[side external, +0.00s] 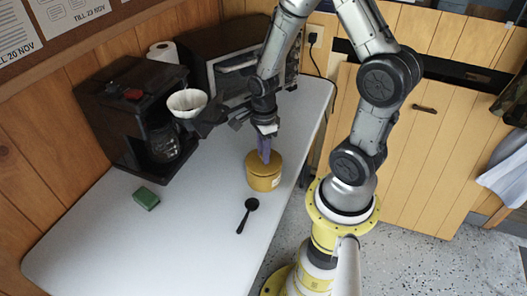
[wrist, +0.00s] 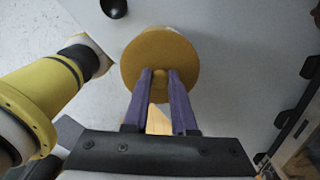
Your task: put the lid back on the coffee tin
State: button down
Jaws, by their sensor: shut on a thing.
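The coffee tin (side external: 263,183) is a mustard-yellow can standing upright near the right edge of the white counter. Its round mustard lid (side external: 254,160) lies over the mouth of the tin, roughly level; I cannot tell whether it is fully seated. My gripper (side external: 264,158) points down from above, its purple fingers shut on the lid's small knob. In the wrist view the lid (wrist: 165,58) fills the space beyond my gripper (wrist: 160,73), with the knob (wrist: 159,86) between the fingertips. Only a sliver of the tin shows past the lid there.
A black scoop (side external: 246,212) lies just in front of the tin. A green sponge (side external: 146,198) lies further left. A black coffee maker (side external: 120,112), a white filter (side external: 187,102) and a toaster oven (side external: 232,66) stand behind. The front left counter (side external: 130,245) is clear.

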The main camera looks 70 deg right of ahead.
dwell(0.4)
jog(key=shift+c, duration=0.8)
grip_release()
jog(key=shift+r, duration=0.1)
jog(key=shift+r, duration=3.4)
jog(key=shift+c, duration=0.3)
grip_shut()
